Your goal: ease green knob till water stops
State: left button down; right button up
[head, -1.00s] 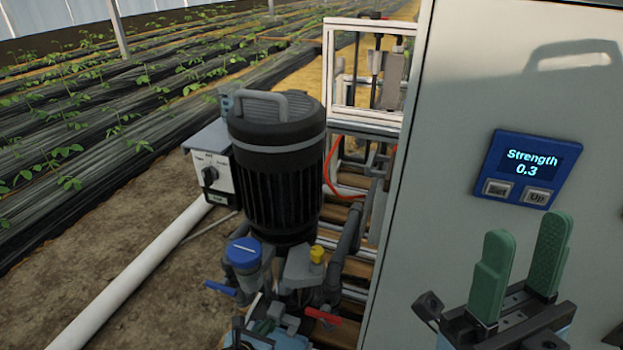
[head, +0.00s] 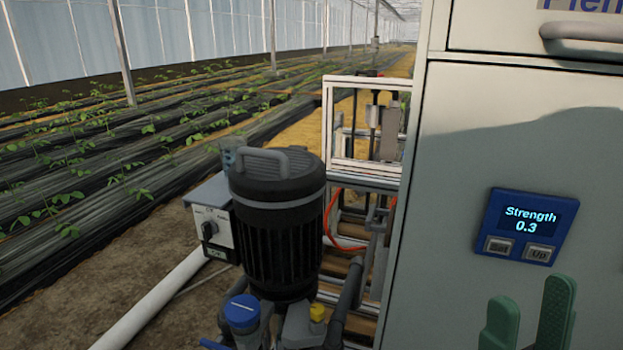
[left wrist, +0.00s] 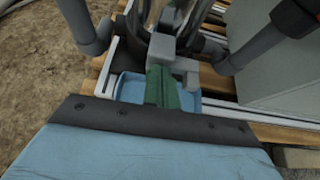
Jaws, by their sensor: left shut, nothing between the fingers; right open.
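I cannot make out a green knob or any running water in either view. My left gripper (left wrist: 163,90) shows in the left wrist view, its green fingers shut together with nothing between them. Its fingers are over a light blue tray (left wrist: 131,90), beside grey pipe fittings (left wrist: 180,62). The left gripper is out of the head view. My right gripper (head: 527,320) is at the lower right of the head view, its two green fingers apart and empty. It is in front of the grey cabinet (head: 450,200), below the blue display panel (head: 527,226) reading "Strength 0.3".
A black motor (head: 277,225) stands left of the cabinet, with a blue-capped fitting (head: 242,312) and a yellow cap (head: 317,312) below it. A switch box (head: 212,225) is behind it. A white pipe (head: 150,305) runs along the bare soil.

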pick_arm(q)
jog(key=shift+w+a, duration=0.1)
jog(key=shift+a, duration=0.1)
dwell(0.3)
jog(key=shift+r, duration=0.15)
jog(key=s+a+p, duration=0.2)
jog(key=s, duration=0.3)
jog(key=shift+s+r, duration=0.25)
jog(key=shift+s, duration=0.1)
jog(key=shift+a, duration=0.1)
